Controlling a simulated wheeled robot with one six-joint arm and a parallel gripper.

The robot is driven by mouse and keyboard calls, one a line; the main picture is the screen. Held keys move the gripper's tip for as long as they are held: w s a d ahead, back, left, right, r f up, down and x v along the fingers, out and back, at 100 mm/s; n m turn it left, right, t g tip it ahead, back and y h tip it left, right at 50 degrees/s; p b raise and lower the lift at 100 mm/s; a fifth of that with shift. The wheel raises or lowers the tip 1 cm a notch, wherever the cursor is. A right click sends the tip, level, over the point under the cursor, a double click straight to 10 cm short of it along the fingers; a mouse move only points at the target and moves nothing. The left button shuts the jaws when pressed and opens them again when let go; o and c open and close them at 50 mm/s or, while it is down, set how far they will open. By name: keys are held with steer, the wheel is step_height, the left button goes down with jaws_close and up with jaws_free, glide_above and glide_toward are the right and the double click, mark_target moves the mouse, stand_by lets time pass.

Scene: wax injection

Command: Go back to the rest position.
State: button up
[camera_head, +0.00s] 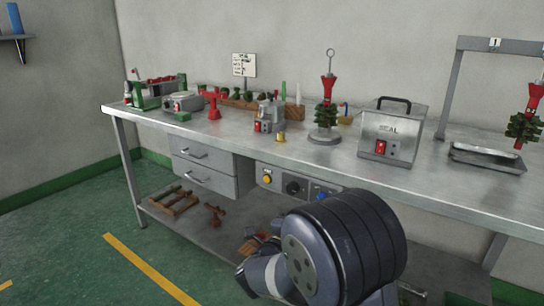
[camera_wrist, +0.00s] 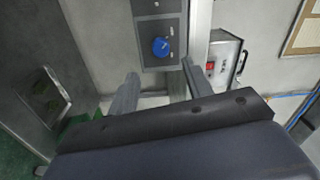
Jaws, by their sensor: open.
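My gripper (camera_wrist: 158,88) shows in the wrist view with its two grey fingers apart and nothing between them. Beyond the fingertips is a grey panel with a blue knob (camera_wrist: 161,46); I cannot tell whether the left finger is close to it. In the head view, a large dark rounded part of my arm is at the lower middle, in front of the workbench (camera_head: 225,142). My fingers cannot be made out there.
The bench's front carries drawers (camera_head: 205,170) and a control panel (camera_head: 283,186). On top stand a SEAL box (camera_head: 392,135), a green wax tree on a stand (camera_head: 325,112) and a metal tray (camera_head: 486,158). A lower shelf holds wooden frames (camera_head: 175,201). The floor at left is clear.

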steer(key=b+x, duration=0.1)
steer(key=x, duration=0.7)
